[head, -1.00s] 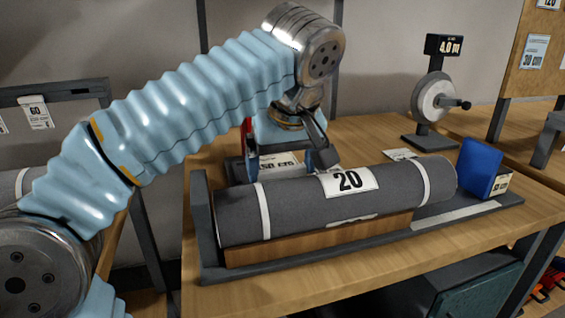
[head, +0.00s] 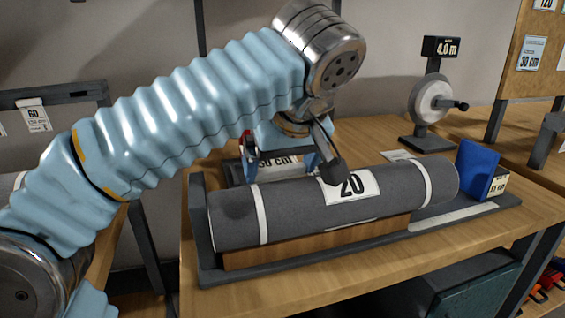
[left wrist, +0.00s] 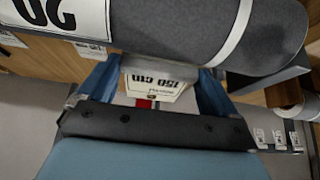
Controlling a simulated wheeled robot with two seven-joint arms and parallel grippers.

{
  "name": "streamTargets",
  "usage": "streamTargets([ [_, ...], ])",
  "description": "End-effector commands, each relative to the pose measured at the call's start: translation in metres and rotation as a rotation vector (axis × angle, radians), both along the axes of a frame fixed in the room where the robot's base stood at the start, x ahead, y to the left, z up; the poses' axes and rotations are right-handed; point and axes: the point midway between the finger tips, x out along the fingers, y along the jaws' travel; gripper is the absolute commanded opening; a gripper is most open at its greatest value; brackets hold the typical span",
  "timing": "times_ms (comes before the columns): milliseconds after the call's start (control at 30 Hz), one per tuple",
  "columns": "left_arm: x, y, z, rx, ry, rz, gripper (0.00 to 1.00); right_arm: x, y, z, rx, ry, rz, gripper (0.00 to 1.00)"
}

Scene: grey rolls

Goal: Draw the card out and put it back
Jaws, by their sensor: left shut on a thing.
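A white card (head: 280,161) printed with a centimetre length stands behind the grey roll in the head view. My left gripper (head: 284,166) is shut on the card, behind the roll's left half. The roll's near side hides the card's lower part in the head view. The thick grey roll (head: 300,214) has two white bands and a "20" label (head: 350,187). It lies in a dark cradle (head: 200,225). My right gripper is not in view.
A blue block (head: 477,170) stands at the roll's right end, with a small tag beside it. A crank wheel (head: 432,101) with a "4.0 m" sign stands at the back right. Bare wooden table (head: 375,135) shows behind the roll. The wall is close behind the table.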

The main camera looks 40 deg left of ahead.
Motion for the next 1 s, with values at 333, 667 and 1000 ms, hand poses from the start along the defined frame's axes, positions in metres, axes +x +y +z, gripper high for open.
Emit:
streamTargets([
  [333, -0.017, -0.028, -0.011, -0.123, 0.120, -0.038, 0.59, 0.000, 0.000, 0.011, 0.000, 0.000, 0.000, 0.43],
  [667, -0.015, -0.027, 0.004, -0.125, 0.127, -0.033, 0.59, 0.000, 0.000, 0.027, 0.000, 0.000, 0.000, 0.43],
  [1000, -0.015, -0.027, 0.025, -0.124, 0.120, -0.037, 0.59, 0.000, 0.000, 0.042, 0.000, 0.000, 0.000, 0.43],
])
